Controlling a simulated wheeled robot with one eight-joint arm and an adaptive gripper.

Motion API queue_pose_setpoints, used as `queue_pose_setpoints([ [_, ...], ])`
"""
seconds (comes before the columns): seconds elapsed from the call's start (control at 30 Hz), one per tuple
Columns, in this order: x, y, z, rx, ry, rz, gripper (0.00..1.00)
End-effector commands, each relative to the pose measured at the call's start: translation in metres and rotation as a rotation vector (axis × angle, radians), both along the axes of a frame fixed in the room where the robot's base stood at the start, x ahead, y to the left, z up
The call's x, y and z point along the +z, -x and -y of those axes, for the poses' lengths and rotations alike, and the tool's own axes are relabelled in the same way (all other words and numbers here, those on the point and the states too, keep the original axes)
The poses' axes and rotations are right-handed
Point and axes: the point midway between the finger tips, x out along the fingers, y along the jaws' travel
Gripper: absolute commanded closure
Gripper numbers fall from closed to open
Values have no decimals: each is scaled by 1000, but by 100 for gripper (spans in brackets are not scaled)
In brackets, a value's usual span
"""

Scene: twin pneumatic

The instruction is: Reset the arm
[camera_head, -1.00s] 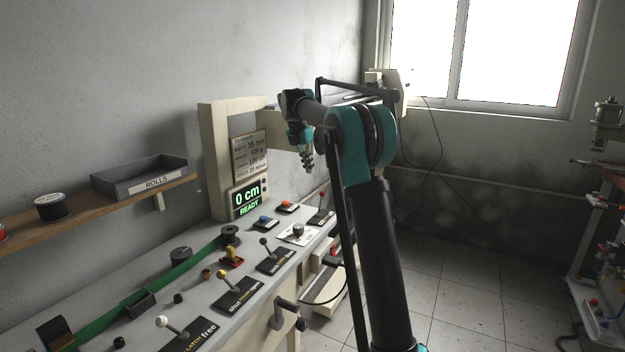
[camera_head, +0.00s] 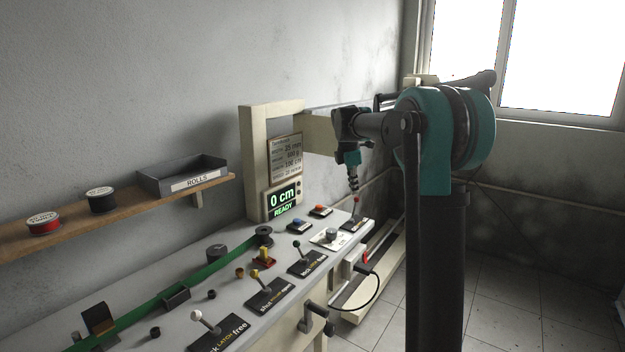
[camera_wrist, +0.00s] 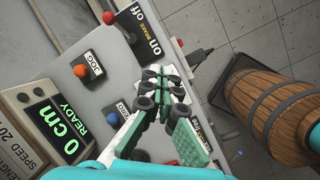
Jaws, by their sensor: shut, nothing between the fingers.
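My gripper (camera_head: 353,186) hangs fingers-down over the far right end of the machine's control panel, below my teal and black arm. In the wrist view my gripper (camera_wrist: 160,88) shows its fingers together with nothing between them. It is above the panel near the brake lever (camera_wrist: 108,18), apart from it as far as I can tell. In the head view the fingers partly overlap the brake lever's red knob.
The panel carries a blue button (camera_head: 298,224), an orange button (camera_head: 319,210) and several levers, among them a white-knobbed one (camera_head: 197,315). The display (camera_head: 283,197) reads 0 cm READY. A shelf holds a rolls tray (camera_head: 183,178). A barrel (camera_wrist: 275,110) stands on the floor.

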Motion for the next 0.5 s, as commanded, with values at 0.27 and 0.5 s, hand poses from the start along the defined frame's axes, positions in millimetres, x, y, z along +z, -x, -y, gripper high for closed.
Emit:
queue_pose_setpoints([
  [0.27,-72,120,23,-579,-201,139,100],
  [0.5,-147,239,34,-1089,-392,228,100],
])
